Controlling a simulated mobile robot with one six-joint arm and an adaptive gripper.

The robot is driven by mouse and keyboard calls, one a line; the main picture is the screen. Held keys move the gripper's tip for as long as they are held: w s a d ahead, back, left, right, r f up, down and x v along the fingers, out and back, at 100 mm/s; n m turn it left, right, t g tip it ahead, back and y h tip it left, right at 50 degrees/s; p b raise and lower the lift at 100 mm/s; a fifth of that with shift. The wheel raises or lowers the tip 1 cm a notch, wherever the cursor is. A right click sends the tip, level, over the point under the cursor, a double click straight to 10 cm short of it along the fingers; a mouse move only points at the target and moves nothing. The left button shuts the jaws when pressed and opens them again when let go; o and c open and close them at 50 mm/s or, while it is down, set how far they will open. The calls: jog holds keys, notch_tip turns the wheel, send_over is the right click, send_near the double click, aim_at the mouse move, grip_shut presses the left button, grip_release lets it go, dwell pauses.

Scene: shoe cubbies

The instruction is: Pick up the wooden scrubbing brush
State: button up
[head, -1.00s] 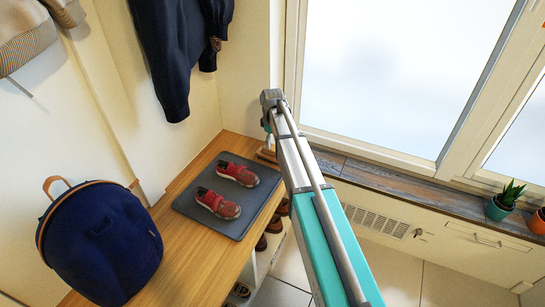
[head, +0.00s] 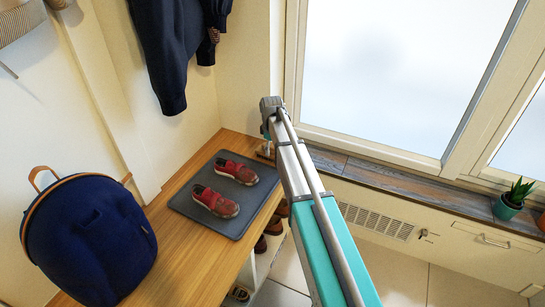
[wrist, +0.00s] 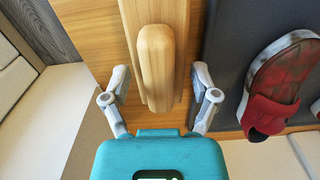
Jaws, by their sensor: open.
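The wooden scrubbing brush (wrist: 157,55) lies on the bench in the wrist view, a pale wooden body with a rounded raised grip. In the head view only a small part of it (head: 264,152) shows at the far end of the bench, mostly hidden by my arm. My gripper (wrist: 160,76) is open, with one finger on each side of the brush's near end. Gaps show between the fingers and the wood, and I cannot tell how high the fingers are above the bench.
A dark grey mat (head: 232,222) with a pair of red shoes (head: 225,187) lies close beside the brush. A navy backpack (head: 92,240) stands nearer on the bench (head: 185,262). A wall and window sill (head: 385,183) border the far end.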

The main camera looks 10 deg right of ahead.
dwell(0.5)
grip_shut()
